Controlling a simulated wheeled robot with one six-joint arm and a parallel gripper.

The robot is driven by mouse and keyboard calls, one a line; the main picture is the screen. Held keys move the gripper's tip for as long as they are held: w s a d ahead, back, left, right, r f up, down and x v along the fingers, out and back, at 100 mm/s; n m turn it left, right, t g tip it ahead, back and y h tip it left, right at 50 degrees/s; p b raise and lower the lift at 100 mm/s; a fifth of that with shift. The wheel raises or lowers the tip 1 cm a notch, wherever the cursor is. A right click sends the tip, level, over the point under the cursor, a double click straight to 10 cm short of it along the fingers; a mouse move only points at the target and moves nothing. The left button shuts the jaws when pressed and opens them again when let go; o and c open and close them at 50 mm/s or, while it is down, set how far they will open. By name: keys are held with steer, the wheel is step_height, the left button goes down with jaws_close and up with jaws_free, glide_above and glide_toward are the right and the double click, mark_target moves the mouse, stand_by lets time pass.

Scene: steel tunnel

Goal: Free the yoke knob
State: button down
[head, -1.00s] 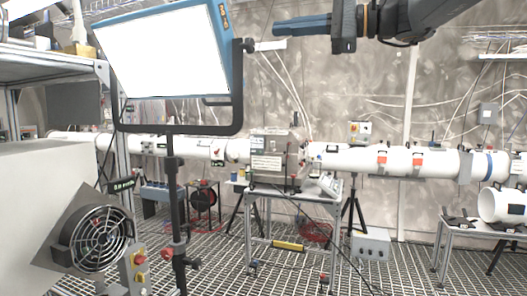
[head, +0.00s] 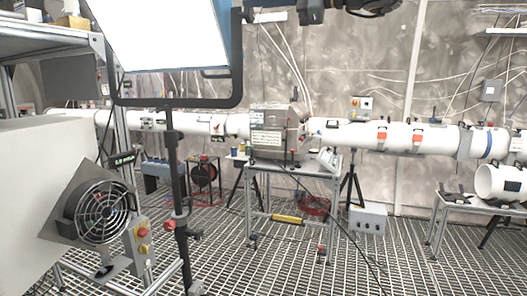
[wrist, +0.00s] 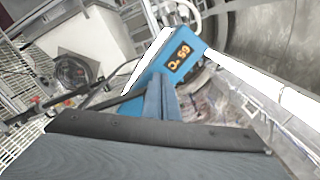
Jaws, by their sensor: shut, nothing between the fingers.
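The lamp panel (head: 160,30) is a bright white rectangle with a blue housing, held in a black U-shaped yoke (head: 180,101) on a stand at the left. A dark knob (head: 249,15) sits at the top of the yoke's right arm. My gripper (head: 273,5) is at the top edge of the head view, just right of the knob, partly cut off. In the wrist view the shut blue fingers (wrist: 160,90) point at the blue housing (wrist: 178,55), which bears an orange "65 °C" display. They hold nothing. Whether they touch the housing is unclear; I cannot make out the knob there.
The lamp's stand (head: 178,200) rises from the grated floor. A fan (head: 103,212) and a control box with buttons (head: 139,242) stand at the lower left. A steel cart (head: 290,170) is in the middle, before a long white pipe (head: 350,133). The floor at lower right is fairly clear.

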steer(key=shift+w+f, duration=0.15)
steer(key=shift+f, duration=0.05)
stand_by(0.5)
steer(key=shift+f+b, duration=0.3)
steer(key=shift+b, duration=0.4)
steer(key=shift+s+r, duration=0.2)
steer(key=shift+s, duration=0.1)
steer(key=shift+b+v, duration=0.45)
steer(key=shift+v, duration=2.5)
steer(key=shift+s+r, duration=0.1)
steer(key=shift+s, duration=0.1)
